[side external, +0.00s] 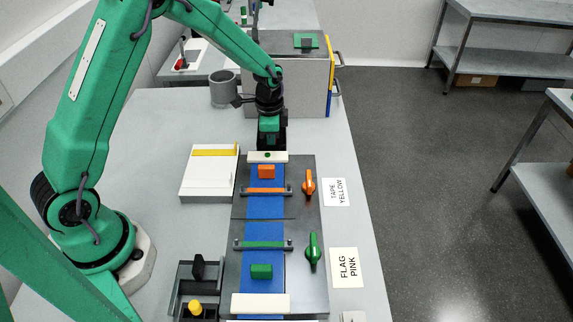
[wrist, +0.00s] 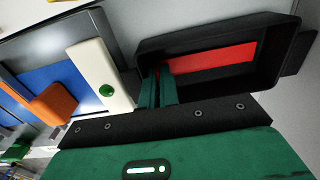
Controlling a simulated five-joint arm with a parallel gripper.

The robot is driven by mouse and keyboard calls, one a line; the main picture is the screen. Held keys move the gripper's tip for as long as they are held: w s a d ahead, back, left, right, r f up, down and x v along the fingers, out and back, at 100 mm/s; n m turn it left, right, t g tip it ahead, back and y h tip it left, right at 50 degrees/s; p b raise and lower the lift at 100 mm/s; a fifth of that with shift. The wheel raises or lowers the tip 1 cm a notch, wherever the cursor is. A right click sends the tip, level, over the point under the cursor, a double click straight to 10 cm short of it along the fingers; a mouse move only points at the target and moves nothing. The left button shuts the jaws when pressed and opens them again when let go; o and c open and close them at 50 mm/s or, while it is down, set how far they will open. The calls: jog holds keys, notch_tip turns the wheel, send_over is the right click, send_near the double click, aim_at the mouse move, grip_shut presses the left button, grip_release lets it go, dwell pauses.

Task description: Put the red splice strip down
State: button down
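The red splice strip (wrist: 215,58) shows in the wrist view, within the outline of a black tray (wrist: 285,62). My gripper (wrist: 158,78) has its two green fingers close together at the strip's left end, with a bit of red between the tips; it looks shut on that end. I cannot tell whether the strip touches the tray floor. In the side view my gripper (side external: 270,146) is low behind the far white block (side external: 267,157) of the blue track, and the strip is hidden there.
The blue track (side external: 262,220) carries an orange block (side external: 266,171) and a green block (side external: 261,271). Orange (side external: 308,186) and green (side external: 313,252) levers stand to its right. A white box (side external: 209,180) lies left, a grey mug (side external: 223,89) behind. Free table lies left of the mug.

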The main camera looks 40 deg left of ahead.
jog(key=c, duration=2.1)
grip_release()
jog(key=shift+s+f, duration=0.3)
jog(key=shift+f, duration=0.4)
jog(key=shift+o, duration=0.7)
jog(key=shift+d, duration=0.1)
jog(key=shift+r, duration=0.15)
notch_tip(320, 180, up, 13)
jog(key=shift+w+r, duration=0.15)
jog(key=shift+r, duration=0.1)
